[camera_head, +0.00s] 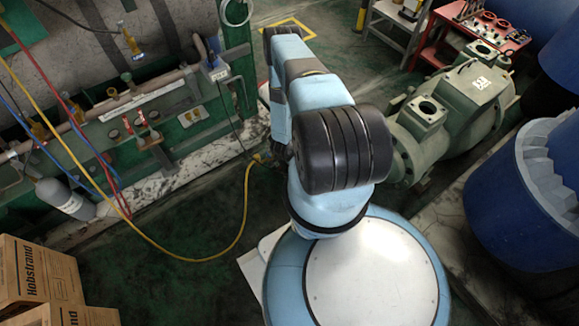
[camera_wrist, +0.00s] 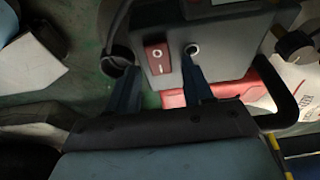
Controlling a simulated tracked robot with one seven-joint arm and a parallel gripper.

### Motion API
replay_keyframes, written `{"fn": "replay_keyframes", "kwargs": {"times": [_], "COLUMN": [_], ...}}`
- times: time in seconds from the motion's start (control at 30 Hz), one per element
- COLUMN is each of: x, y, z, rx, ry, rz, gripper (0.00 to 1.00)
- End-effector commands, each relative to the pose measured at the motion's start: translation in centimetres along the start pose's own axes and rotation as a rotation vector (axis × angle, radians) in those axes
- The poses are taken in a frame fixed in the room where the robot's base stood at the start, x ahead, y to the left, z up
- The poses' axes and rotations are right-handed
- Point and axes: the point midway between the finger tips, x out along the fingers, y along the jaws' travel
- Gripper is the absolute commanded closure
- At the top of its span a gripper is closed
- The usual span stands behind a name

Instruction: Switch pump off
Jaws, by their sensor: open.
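The pump's grey housing (camera_wrist: 225,55) fills the upper middle of the wrist view. On its face is a red rocker switch (camera_wrist: 157,57) marked with a circle and a bar. A small round metal fitting (camera_wrist: 194,50) sits to the right of the switch. My gripper (camera_wrist: 160,78) is open, its two dark fingers pointing at the housing, one on each side below the switch. I cannot tell whether a fingertip touches the housing. In the head view my arm hides the gripper and the switch.
In the head view a yellow hose (camera_head: 244,215) runs over the floor towards the hidden area. A green pipe frame (camera_head: 190,125) stands left, a green compressor (camera_head: 455,105) right, and a blue barrel (camera_head: 520,215) far right. In the wrist view a black handle (camera_wrist: 284,95) curves right of the housing.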

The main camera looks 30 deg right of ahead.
Motion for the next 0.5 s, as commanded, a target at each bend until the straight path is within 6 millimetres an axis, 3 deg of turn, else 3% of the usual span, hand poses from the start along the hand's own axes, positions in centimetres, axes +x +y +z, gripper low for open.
{"fn": "replay_keyframes", "kwargs": {"times": [0.27, 0.5], "x": [-1.2, -5.2], "y": [-0.2, -0.1], "z": [-0.1, -0.1], "rx": [0.0, -0.001], "ry": [0.0, 0.0], "rz": [-0.002, -0.001], "gripper": [0.49, 0.49]}}
